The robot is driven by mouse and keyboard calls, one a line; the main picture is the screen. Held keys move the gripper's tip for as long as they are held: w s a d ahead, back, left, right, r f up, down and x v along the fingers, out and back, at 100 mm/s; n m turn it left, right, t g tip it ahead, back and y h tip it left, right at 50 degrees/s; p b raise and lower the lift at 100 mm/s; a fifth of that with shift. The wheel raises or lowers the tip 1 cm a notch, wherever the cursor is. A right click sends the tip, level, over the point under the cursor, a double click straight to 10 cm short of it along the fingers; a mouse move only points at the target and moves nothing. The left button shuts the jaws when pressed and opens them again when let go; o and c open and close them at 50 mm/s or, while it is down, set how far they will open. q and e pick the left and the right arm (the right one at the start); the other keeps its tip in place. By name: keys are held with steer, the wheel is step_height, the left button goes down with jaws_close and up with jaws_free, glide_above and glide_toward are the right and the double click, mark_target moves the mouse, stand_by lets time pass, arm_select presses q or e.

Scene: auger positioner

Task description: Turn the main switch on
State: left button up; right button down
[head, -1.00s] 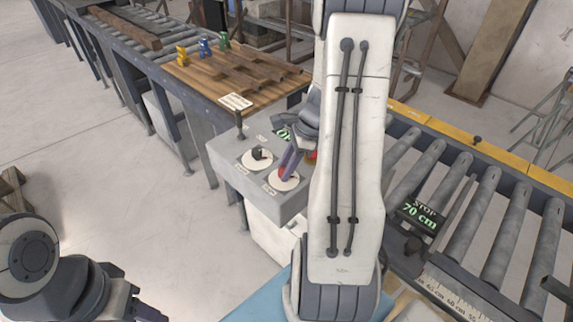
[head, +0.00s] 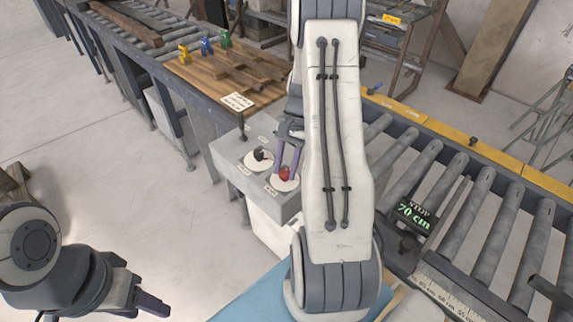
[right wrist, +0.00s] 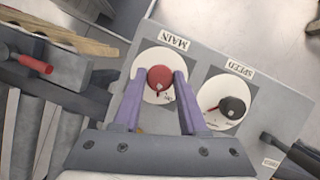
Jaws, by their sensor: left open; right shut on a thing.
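The main switch is a red knob (right wrist: 160,78) on a round white dial under the label MAIN in the right wrist view. In the head view the red knob (head: 285,173) sits at the right of the grey control box (head: 222,150). My right gripper (right wrist: 164,76) has its two purple fingers on either side of the red knob, shut on it. It also shows in the head view (head: 287,165), partly behind my right arm. My left gripper (head: 160,302) is open and empty at the lower left, far from the box.
Beside the main switch is the black SPEED knob (right wrist: 233,107). A lever (right wrist: 285,150) sticks out near the box's edge. A wooden board (head: 225,75) with small coloured figures stands behind.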

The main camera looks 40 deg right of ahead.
steer(key=n+g+h, duration=0.1)
steer(key=n, duration=0.4)
steer(key=shift+w+p, duration=0.2)
steer(key=shift+p, duration=0.15)
steer(key=shift+n+g, duration=0.3)
steer(key=shift+n, duration=0.1)
steer(key=shift+c, duration=2.3)
jaws_free()
steer(key=shift+r, duration=0.1)
